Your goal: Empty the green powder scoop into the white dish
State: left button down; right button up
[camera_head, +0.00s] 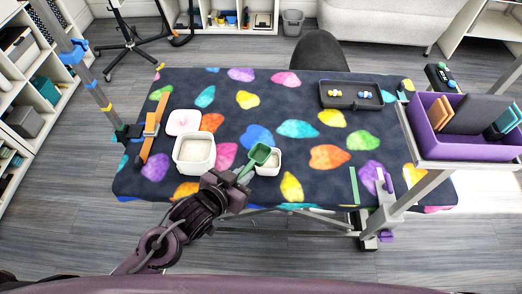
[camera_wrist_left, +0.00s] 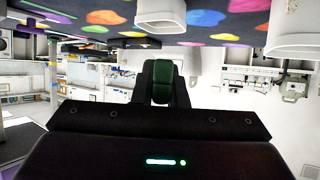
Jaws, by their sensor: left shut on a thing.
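The green powder scoop (camera_head: 260,154) is held by its handle in my left gripper (camera_head: 239,178). The gripper is shut on the green handle (camera_wrist_left: 158,82), which shows between the fingers in the left wrist view. The scoop's bowl is at the upper left rim of the small white dish (camera_head: 269,164) and partly covers it. I cannot tell whether they touch or whether powder is in the bowl. The dish holds something pale. The larger white tub (camera_head: 194,165), with pale powder inside, stands open left of the scoop. My right gripper is not in view.
A pink-and-white lid (camera_head: 184,122) lies behind the tub. A black tray (camera_head: 351,95) lies far right, and a purple bin (camera_head: 460,145) stands right. The middle of the patterned table (camera_head: 300,150) is clear.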

pick_arm(q)
jog(key=shift+f+b, duration=0.35)
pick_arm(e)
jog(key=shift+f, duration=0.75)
pick_arm(q)
jog(key=shift+r, duration=0.1)
